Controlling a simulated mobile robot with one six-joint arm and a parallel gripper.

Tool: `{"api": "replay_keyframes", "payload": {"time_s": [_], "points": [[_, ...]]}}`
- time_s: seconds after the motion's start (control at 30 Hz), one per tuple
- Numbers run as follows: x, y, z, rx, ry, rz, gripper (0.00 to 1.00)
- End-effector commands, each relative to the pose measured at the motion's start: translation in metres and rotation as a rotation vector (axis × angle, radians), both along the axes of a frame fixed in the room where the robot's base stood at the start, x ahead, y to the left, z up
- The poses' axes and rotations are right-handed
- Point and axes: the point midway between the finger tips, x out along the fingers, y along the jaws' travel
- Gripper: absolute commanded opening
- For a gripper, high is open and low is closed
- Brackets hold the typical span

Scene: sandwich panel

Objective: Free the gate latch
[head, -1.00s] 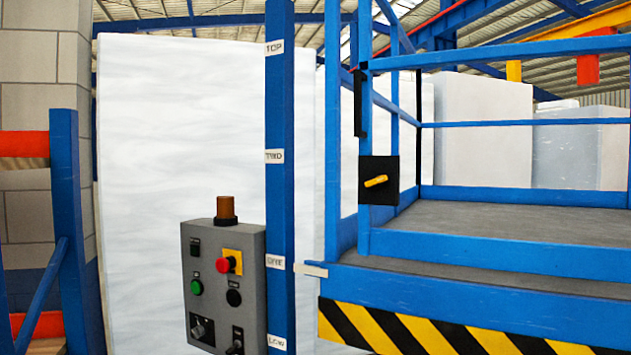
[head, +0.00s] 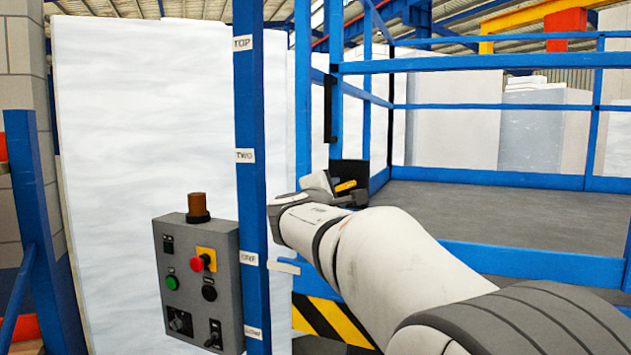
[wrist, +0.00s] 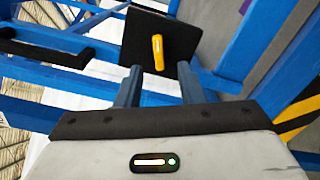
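The gate latch is a yellow handle (head: 346,186) on a black plate (head: 350,171) fixed to the blue gate post. In the wrist view the yellow handle (wrist: 157,50) stands out from the black plate (wrist: 141,28), roughly upright in the picture. My gripper (wrist: 160,68) is open, its two fingers apart. The handle shows between and just beyond the fingertips, with no contact visible. In the head view my gripper (head: 350,196) is right at the latch, and my wrist hides part of the plate.
A grey control box (head: 201,280) with a red button and an amber lamp hangs on a labelled blue post (head: 249,120) to the left. Blue rails (head: 480,62) surround the grey platform (head: 500,205). A black grab handle (wrist: 45,47) is on the gate's left in the wrist view.

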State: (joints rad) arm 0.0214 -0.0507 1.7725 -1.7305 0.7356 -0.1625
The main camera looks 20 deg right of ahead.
Motion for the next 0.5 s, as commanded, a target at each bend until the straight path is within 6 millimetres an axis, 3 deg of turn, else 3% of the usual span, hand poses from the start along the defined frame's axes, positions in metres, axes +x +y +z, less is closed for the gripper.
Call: {"api": "replay_keyframes", "payload": {"time_s": [0.5], "points": [[0.052, -0.048, 0.003, -0.009, 0.001, -0.001, 0.35]]}}
